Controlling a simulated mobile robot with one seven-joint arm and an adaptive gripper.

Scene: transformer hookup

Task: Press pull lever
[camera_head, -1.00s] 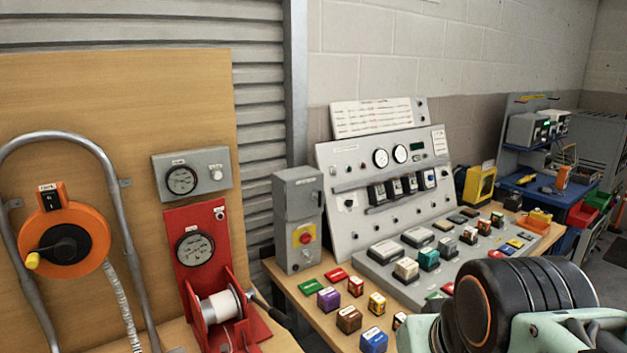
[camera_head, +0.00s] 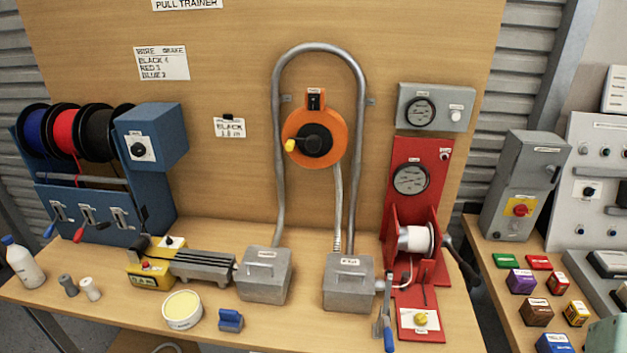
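A red puller stand (camera_head: 402,178) stands at the right end of the wooden bench, with a round gauge (camera_head: 410,179) and a white spool (camera_head: 416,239). A dark lever (camera_head: 462,262) sticks out at the spool's right side and slants down to the right. I cannot read a label that names it the pull lever. A yellow button (camera_head: 421,319) sits on a white plate at the stand's foot.
A conduit arch (camera_head: 318,47) joins two grey boxes. An orange reel (camera_head: 343,147) hangs inside it. Blue-handled pliers (camera_head: 388,332) lie left of the stand's foot. Wire spools (camera_head: 62,130) stand at left. Coloured blocks (camera_head: 537,312) and a grey switch box (camera_head: 525,180) occupy the right table.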

